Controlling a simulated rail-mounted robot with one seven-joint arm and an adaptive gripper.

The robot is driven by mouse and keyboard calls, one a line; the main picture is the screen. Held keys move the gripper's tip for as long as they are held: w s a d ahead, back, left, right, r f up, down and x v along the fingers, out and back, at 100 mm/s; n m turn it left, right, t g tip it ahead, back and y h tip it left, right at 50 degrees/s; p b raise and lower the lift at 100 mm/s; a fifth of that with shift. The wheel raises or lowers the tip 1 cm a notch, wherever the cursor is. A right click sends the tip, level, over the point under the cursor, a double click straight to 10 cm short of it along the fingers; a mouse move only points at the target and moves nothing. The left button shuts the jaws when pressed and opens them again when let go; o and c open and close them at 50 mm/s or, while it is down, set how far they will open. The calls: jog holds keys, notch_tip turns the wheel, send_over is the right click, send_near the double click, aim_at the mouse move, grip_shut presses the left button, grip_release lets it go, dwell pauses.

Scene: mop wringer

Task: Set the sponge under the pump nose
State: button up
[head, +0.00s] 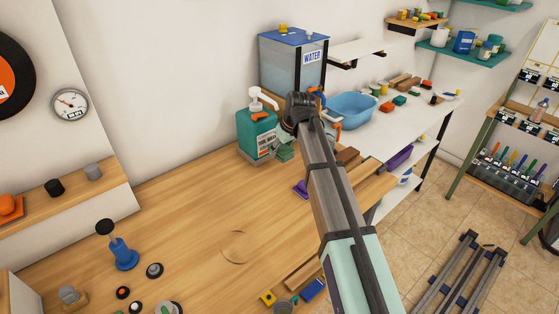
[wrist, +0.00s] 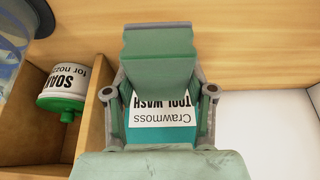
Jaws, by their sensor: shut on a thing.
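The pump bottle (head: 257,137) is teal with a white "TOOL WASH" label and stands upright at the back of the wooden counter. Its white pump nose (head: 268,99) points right, toward my wrist. A green sponge (head: 285,153) is low beside the bottle's right side, below the nose's height. My gripper (head: 286,143) is mostly hidden by its own wrist there. In the wrist view, my gripper (wrist: 160,90) is shut on the green sponge (wrist: 158,45), with the bottle's label (wrist: 165,112) just beyond. I cannot tell whether the sponge touches the counter.
A water tank (head: 290,72) stands behind the bottle. A blue basin (head: 352,110) is on the white shelf to the right. A wooden box (wrist: 90,125) beside the gripper holds a soap bottle (wrist: 65,88). The counter's middle (head: 190,205) is mostly clear.

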aim_at(286, 150)
notch_tip(286, 150, down, 2)
jog(key=shift+a+f, duration=0.1)
jog(key=shift+f+p, duration=0.9)
jog(key=shift+f, duration=1.15)
jog(key=shift+w+a+f+p, duration=0.1)
jog(key=shift+w+f+p, duration=0.1)
jog(key=shift+w+p, duration=0.1)
jog(key=shift+f, duration=0.15)
jog(key=shift+f, duration=0.2)
jog(key=o, duration=1.2)
jog(key=b+v, duration=0.2)
jog(key=v, duration=1)
jog(key=shift+r, duration=0.2)
